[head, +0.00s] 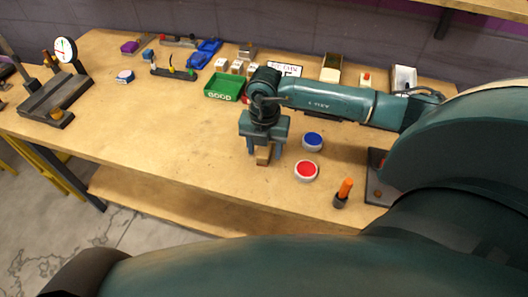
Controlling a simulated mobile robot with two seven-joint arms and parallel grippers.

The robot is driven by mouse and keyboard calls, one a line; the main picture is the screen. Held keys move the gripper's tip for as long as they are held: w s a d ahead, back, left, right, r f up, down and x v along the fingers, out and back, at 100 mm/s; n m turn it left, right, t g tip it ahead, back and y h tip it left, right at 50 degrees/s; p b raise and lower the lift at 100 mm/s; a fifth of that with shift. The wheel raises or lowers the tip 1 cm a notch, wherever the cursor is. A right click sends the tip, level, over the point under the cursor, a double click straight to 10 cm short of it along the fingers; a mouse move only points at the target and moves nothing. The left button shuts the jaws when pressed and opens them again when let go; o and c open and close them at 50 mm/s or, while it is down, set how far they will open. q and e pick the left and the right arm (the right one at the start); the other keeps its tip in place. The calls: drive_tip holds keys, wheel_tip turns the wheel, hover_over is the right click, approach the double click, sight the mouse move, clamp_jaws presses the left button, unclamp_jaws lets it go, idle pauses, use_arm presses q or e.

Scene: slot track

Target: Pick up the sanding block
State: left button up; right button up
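A small tan-brown block (264,157), which looks like the sanding block, is on the wooden bench near its front edge. My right gripper (265,153) points down over it, with one finger on each side. The fingers stand apart and look slightly wider than the block, so the gripper appears open around it. The gripper body hides the block's upper part. My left gripper is out of view.
A blue-topped round tin (312,141) and a red-topped one (306,170) stand just right of the gripper. An orange-handled tool (343,192) stands further right. A green bin (224,87) is behind. The bench (160,120) is clear to the left.

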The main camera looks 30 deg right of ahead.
sight(264, 149)
drive_tip(key=c, duration=1.1)
drive_tip(key=shift+o, duration=0.2)
drive_tip(key=shift+r, duration=0.15)
wheel_tip(264, 149, up, 10)
drive_tip(key=shift+b, duration=0.4)
